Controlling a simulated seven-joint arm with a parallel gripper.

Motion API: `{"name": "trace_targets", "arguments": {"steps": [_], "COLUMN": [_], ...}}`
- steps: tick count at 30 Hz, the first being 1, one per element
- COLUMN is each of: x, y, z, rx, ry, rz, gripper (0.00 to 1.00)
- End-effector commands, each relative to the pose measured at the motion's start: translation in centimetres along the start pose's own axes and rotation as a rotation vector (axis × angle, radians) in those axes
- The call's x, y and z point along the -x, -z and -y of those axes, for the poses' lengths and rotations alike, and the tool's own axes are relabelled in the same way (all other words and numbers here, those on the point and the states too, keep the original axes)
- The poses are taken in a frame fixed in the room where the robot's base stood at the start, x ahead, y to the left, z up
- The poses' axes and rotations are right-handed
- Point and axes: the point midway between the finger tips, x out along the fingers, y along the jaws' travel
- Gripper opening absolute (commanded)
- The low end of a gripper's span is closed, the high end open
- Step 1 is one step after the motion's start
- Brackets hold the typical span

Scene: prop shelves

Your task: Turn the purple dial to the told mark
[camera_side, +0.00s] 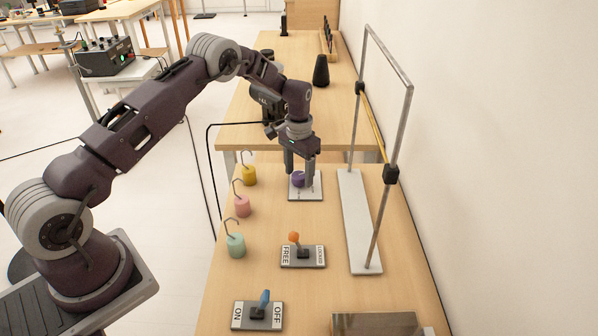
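The purple dial (298,180) sits on a small pale plate (303,196) on the wooden table. My gripper (299,175) points down over the dial, with one finger on each side of it. The dial shows between the fingers. I cannot tell whether the fingers touch it. The marks on the plate are too small to read, and the upper part of the plate is partly hidden by my gripper.
A metal frame on a white base (358,222) stands close on the right. Weights with hooks, yellow (249,175), pink (242,206) and green (236,245), stand at left. An orange lever (295,238) and a blue lever (264,299) stand nearer.

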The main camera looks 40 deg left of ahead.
Motion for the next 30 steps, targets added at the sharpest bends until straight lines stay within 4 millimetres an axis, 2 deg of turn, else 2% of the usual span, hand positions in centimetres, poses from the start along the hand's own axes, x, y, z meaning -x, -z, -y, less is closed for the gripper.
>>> {"name": "trace_targets", "arguments": {"steps": [4,9,13,17,23,25,26,28,29,30], "x": [0.8,4.4,6.4,7.1,7.1,8.0,9.0,13.2,15.5,18.8], "y": [0.1,0.1,0.1,0.0,0.0,-0.1,-0.2,-1.2,-2.0,-3.5], "z": [0.0,0.0,0.0,0.0,0.0,-0.2,-0.4,-1.3,-1.9,-2.9], "rx": [0.0,0.0,0.0,0.0,0.0,0.001,0.001,0.005,0.008,0.01], "ry": [0.0,0.001,0.001,0.001,0.0,0.001,0.001,0.003,0.003,0.003], "rz": [-0.002,-0.004,-0.002,-0.001,0.0,-0.008,-0.017,-0.053,-0.073,-0.102], "gripper": [0.6,0.6,0.6,0.6,0.6,0.6,0.6,0.6,0.6,0.6]}}
